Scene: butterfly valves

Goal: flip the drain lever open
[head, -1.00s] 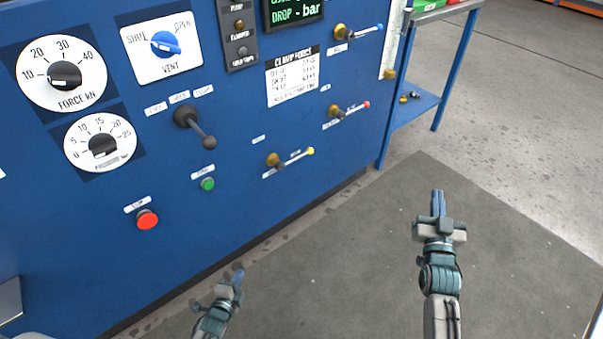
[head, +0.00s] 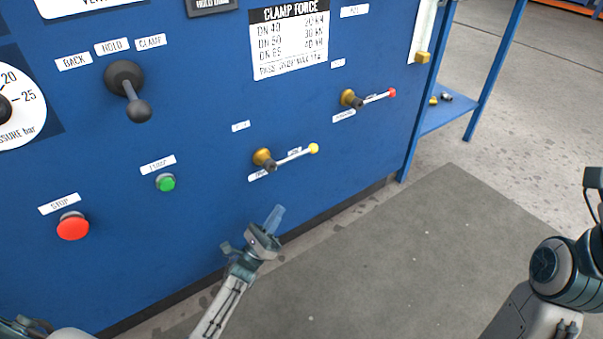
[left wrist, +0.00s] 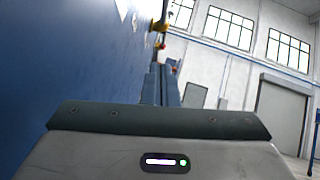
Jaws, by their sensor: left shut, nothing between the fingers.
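Two small levers with brass hubs stick out of the blue panel (head: 215,215); their labels are too small to read, so I cannot tell which is the drain. The lower one, the yellow-tipped lever (head: 292,158), points right and slightly up. The red-tipped lever (head: 376,98) above it to the right lies at a similar slant. My left gripper (head: 275,216) is shut and empty, below the yellow-tipped lever and apart from it. Its fingers (left wrist: 160,84) point toward small yellow and red parts in the left wrist view. My right arm shows at the right edge, its gripper out of view.
The panel also carries a black-knobbed lever (head: 130,95), a green button (head: 166,183), a red stop button (head: 73,227) and a clamp force chart (head: 290,38). A blue stand (head: 452,112) is beyond the panel's right edge. The grey floor mat (head: 400,260) is clear.

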